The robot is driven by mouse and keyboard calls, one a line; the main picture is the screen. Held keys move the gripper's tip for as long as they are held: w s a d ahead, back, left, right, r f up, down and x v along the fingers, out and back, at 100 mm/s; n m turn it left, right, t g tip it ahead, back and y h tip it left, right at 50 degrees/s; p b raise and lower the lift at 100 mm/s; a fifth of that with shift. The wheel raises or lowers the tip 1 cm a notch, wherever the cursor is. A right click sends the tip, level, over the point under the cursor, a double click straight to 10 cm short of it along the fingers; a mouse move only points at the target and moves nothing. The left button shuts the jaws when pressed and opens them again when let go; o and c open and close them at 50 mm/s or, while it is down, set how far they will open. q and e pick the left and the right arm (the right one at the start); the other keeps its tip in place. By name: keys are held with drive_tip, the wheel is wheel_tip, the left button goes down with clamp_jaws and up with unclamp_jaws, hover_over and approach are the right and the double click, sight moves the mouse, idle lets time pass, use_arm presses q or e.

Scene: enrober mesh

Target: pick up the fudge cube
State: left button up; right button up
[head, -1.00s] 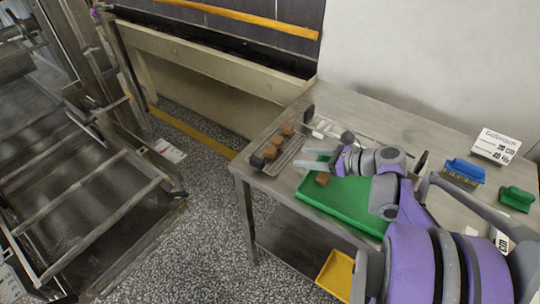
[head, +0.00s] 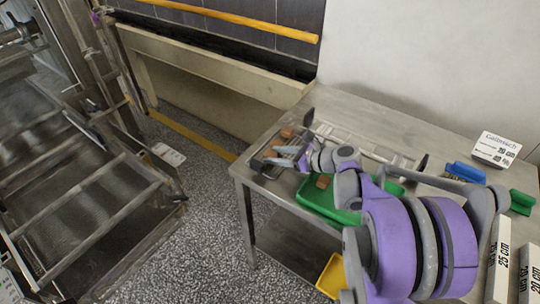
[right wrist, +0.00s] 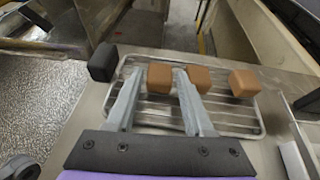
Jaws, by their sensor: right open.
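Several brown fudge cubes are here. In the right wrist view, a left cube (right wrist: 160,78), a middle cube (right wrist: 199,79) and a right cube (right wrist: 244,83) stand in a row on a wire rack (right wrist: 140,118). My right gripper (right wrist: 157,74) is open, its fingertips at either side of the left cube; I cannot tell whether they touch it. In the head view, my right gripper (head: 274,156) is over the rack and partly hides its cubes; the far cube (head: 287,133) shows. Another brown cube (head: 322,181) sits on the green tray (head: 348,216). My left gripper is not in view.
A black block (right wrist: 103,62) stands at the rack's left end. A yellow bin (head: 334,276) is below. Machine frames stand at left.

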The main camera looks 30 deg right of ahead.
drive_tip(key=c, duration=0.8)
